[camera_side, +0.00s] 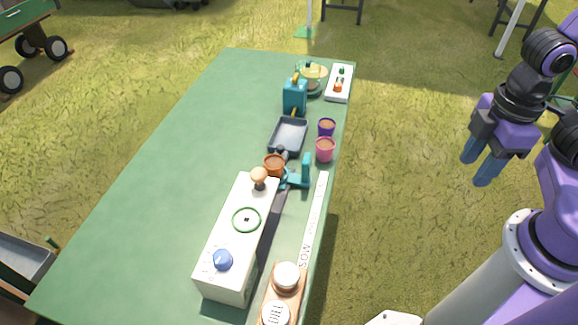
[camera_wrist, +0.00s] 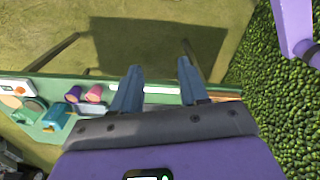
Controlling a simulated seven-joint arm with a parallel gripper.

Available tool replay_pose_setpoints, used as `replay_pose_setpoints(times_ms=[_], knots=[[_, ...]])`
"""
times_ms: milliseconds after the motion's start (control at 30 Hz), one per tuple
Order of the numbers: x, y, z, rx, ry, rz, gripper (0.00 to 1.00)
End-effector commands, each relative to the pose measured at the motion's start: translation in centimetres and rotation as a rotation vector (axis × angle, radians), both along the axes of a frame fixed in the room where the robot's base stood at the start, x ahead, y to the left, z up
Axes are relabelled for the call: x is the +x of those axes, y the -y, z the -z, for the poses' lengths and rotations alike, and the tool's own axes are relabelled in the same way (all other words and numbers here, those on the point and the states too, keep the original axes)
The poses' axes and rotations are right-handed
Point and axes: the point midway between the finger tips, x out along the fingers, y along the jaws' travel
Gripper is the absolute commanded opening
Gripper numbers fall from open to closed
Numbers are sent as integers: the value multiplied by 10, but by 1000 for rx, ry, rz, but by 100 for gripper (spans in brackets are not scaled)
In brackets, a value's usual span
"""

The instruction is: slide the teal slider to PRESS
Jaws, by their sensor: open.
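The teal slider (camera_side: 306,168) has an upright plate on a low foot. It stands at the far end of a dark rail (camera_side: 279,213), between a white box and a pale lettered strip (camera_side: 316,215). The letters SOW read near the strip's near end; I cannot make out PRESS. My gripper (camera_side: 476,172) is open and empty, off the table to the right and well apart from the slider. Its two blue fingers (camera_wrist: 160,78) are apart in the wrist view. I cannot make out the slider in the wrist view.
The white box (camera_side: 225,240) has a wooden knob, a green ring and a blue knob. A wooden block with round buttons (camera_side: 286,278) sits nearest. An orange pot (camera_side: 274,165), pink pot (camera_side: 325,150), purple pot (camera_side: 327,128) and teal can (camera_side: 295,97) stand near the slider. The table's left is clear.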

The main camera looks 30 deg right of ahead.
Motion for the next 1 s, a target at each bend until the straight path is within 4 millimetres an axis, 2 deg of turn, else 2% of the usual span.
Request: replay_pose_setpoints(times_ms=[167,600,1000], knots=[[34,-25,-6,-2,-6,197,44],[148,-94,-16,-6,-19,868,44],[249,-132,-9,-8,-29,1477,44]])
